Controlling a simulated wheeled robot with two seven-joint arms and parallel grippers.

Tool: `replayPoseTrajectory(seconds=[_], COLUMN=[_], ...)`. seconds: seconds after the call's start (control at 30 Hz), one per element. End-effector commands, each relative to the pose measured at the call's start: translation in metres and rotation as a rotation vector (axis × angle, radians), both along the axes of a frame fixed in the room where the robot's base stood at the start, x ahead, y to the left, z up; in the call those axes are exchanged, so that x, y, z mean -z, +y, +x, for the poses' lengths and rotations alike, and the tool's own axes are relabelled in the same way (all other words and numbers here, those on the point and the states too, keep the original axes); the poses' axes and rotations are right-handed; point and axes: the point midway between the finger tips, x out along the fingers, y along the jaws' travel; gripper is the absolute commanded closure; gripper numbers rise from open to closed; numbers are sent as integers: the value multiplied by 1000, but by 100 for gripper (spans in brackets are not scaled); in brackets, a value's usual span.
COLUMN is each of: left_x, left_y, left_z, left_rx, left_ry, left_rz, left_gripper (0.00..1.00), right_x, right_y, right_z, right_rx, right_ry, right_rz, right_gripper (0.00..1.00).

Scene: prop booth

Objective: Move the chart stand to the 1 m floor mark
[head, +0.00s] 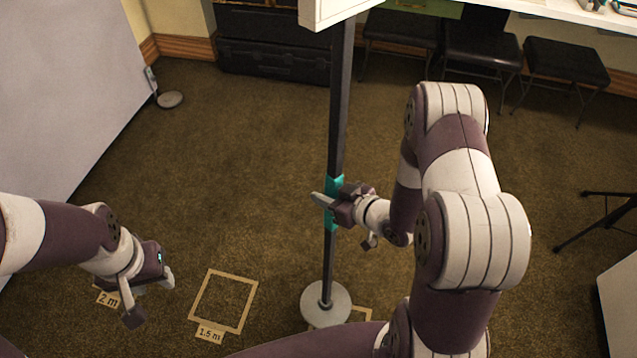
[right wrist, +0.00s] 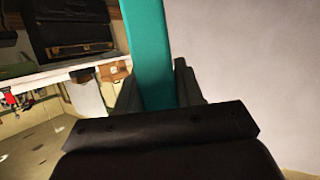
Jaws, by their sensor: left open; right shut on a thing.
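The chart stand is a dark upright pole (head: 340,110) with a teal grip band and a round pale base (head: 326,304) on the floor. Its top part (head: 325,10) is cut off by the upper edge of the head view. My right gripper (head: 333,201) is shut on the teal band, which also shows between the fingers in the right wrist view (right wrist: 150,50). The base partly covers a taped floor mark (head: 362,314), whose label is hidden. My left gripper (head: 152,298) is open and empty, low at the left.
A taped square labelled 1.5 m (head: 210,332) lies left of the base, and a 2 m label (head: 108,299) shows beside my left gripper. Black chairs (head: 482,45) and dark cases (head: 272,60) stand at the back. A small round-based stand (head: 170,99) is by the pale panel (head: 60,80).

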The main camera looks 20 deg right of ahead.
Motion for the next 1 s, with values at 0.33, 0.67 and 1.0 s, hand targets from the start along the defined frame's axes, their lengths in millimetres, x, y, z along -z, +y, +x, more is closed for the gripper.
replayPoseTrajectory(seconds=[0.33,0.67,1.0], left_x=[51,67,80], left_y=[0,0,0], left_z=[0,0,0], left_rx=[0,0,0], left_ry=[0,0,0], left_rz=[0,0,0], left_gripper=[57,57,57], right_x=[52,70,81], right_y=[-8,-15,-14], right_z=[-55,-95,-98], right_rx=[-338,-518,-530], right_ry=[-16,-32,-32], right_rz=[-3,-10,-10], right_gripper=[100,100,100])
